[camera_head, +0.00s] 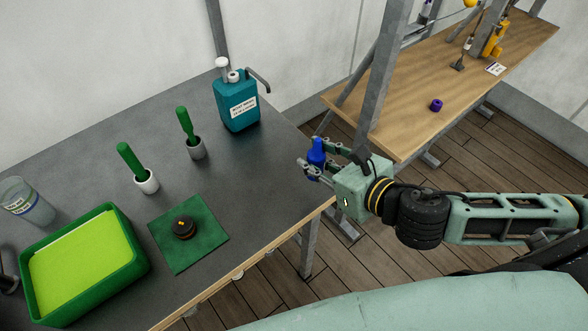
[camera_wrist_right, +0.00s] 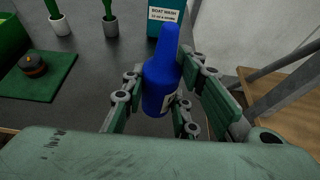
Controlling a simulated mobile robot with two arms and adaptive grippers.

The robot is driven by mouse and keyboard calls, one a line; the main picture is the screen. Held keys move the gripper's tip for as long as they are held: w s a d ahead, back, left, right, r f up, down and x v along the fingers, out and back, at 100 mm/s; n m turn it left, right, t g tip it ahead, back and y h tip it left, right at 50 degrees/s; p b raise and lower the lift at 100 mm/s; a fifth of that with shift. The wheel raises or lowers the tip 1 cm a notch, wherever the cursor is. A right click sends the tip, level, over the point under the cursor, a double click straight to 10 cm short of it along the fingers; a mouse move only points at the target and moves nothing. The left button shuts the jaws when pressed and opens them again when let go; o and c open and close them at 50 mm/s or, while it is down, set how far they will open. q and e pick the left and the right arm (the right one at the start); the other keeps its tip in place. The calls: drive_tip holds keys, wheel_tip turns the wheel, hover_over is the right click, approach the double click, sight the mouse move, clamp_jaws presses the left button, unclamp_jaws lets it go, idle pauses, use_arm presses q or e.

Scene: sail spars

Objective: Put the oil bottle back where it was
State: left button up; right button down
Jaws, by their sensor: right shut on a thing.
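The blue oil bottle (camera_head: 317,152) is upright between the fingers of my right gripper (camera_head: 312,163), which is shut on it. In the head view the gripper is near the right edge of the dark table. In the right wrist view the bottle (camera_wrist_right: 162,78) stands between the finger pads of the same gripper (camera_wrist_right: 178,98), its narrow neck up and part of a pale label showing low on its side. I cannot tell from these views how far its base is above the table. My left gripper is not in view.
A teal boat wash jug (camera_head: 236,108) stands at the table's back right. Two green-handled tools in cups (camera_head: 147,182), a green mat (camera_head: 212,238) with a dark round object and a green tray (camera_head: 137,255) are further left. A wooden bench (camera_head: 405,115) is at the right.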

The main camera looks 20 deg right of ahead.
drive_tip(key=b+x, duration=0.3)
drive_tip(key=x, duration=0.2)
drive_tip(key=f+b+x, duration=0.1)
drive_tip(key=b+x, duration=0.3)
drive_tip(key=x, duration=0.1)
drive_tip(key=shift+s+d+f, duration=0.1)
drive_tip(key=shift+s+d, duration=0.1)
drive_tip(key=shift+s, duration=0.1)
drive_tip(key=shift+w+f, duration=0.1)
drive_tip(key=shift+f, duration=0.15)
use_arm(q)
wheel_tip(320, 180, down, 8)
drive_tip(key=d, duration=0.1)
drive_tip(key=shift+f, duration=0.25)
use_arm(e)
drive_tip(key=shift+f, duration=1.85)
drive_tip(key=shift+f, duration=0.1)
drive_tip(key=c, duration=1.4)
unclamp_jaws()
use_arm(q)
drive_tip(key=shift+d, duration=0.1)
